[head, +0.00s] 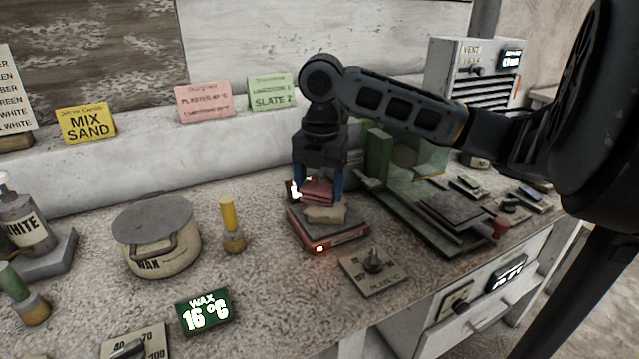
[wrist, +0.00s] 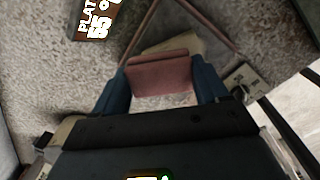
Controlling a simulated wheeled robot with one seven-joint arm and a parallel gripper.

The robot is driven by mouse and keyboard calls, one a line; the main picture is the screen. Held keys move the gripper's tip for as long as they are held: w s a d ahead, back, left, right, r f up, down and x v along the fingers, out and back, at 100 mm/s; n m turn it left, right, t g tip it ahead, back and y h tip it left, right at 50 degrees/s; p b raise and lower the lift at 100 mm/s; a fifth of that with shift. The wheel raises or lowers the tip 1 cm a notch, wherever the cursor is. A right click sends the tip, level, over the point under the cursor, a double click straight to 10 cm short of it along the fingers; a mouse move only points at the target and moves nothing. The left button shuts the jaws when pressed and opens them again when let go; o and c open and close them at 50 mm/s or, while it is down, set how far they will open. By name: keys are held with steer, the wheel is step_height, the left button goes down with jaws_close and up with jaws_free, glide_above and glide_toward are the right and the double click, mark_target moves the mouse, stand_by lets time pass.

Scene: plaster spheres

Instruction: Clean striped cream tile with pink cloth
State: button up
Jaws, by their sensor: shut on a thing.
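My gripper (head: 318,188) points down over the small reddish plate (head: 346,237) at the middle of the bench. It is shut on a folded pink cloth (head: 317,192), which also shows between the blue fingers in the wrist view (wrist: 160,76). A cream tile (head: 326,214) lies on the plate, just in front of and below the cloth. In the wrist view the tile (wrist: 186,46) shows partly behind the cloth, which hides some of it. I cannot make out its stripes, or whether cloth and tile touch.
A red light glows on the plate's front. A knob panel (head: 373,270) sits at its front right. A yellow-topped stamp (head: 231,228) and a wax pot (head: 157,238) stand left. A green-framed press (head: 430,200) stands close on the right. A WAX display (head: 205,311) is in front.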

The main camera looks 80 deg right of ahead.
steer(key=shift+s+f, duration=0.1)
steer(key=shift+s, duration=0.05)
steer(key=shift+s+a, duration=0.1)
steer(key=shift+s, duration=0.8)
steer(key=shift+w, duration=2.05)
steer(key=shift+s+f+b, duration=0.1)
steer(key=shift+s+b, duration=0.3)
steer(key=shift+s, duration=1.65)
steer(key=shift+w+p, duration=0.35)
steer(key=shift+w, duration=1.75)
steer(key=shift+d, duration=0.2)
steer(key=shift+s+r, duration=0.1)
steer(key=shift+r, duration=0.1)
steer(key=shift+s+a+r+p, duration=0.1)
steer(key=shift+s+r+p, duration=0.1)
steer(key=shift+s+r, duration=0.25)
steer(key=shift+s+r+p, duration=0.15)
steer(key=shift+s+r, duration=0.05)
steer(key=shift+s, duration=0.35)
